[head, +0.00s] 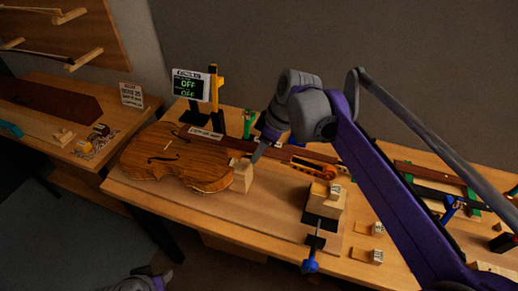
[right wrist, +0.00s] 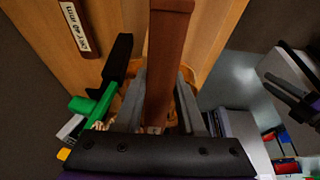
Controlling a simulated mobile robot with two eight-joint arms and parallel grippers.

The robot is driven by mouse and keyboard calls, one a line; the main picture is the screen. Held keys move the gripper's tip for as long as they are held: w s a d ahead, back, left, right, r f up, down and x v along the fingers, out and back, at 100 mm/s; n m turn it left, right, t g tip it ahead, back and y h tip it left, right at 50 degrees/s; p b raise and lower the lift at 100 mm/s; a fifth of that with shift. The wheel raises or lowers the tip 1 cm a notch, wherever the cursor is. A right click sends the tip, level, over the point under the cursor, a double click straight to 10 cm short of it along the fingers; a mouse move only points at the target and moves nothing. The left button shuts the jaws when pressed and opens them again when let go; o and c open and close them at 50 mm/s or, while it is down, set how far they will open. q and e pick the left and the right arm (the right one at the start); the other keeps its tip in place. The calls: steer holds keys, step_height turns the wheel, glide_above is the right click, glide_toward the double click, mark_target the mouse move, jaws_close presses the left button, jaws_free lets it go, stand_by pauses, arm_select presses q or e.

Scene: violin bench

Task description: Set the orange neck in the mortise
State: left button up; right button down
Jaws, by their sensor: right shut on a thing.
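The violin body (head: 175,155) lies face up on the bench, its neck end toward the right. The orange-brown neck (head: 310,160) extends right from near that end, with its scroll at the far end. In the right wrist view the neck (right wrist: 168,60) runs between my fingers. My right gripper (head: 257,157) is shut on the neck; it also shows in the right wrist view (right wrist: 158,115). The mortise and the neck's heel are hidden, so I cannot tell whether they touch. My left gripper (head: 158,279) is partly cut off at the bottom; its fingers (right wrist: 288,92) look apart and empty.
A pale wooden block (head: 242,176) stands at the body's end. A clamp-like fixture with a wooden block (head: 325,200) stands right of it. A display reading OFF (head: 191,86) and a green clamp (head: 248,122) stand behind. The bench front (head: 210,207) is clear.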

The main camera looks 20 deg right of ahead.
stand_by(1.0)
steer(key=shift+f, duration=0.25)
stand_by(0.3)
steer(key=shift+f+b, duration=0.55)
steer(key=shift+f, duration=0.95)
steer(key=shift+f, duration=0.15)
stand_by(0.7)
steer(key=shift+f+b, duration=0.55)
steer(key=shift+f, duration=0.6)
stand_by(0.4)
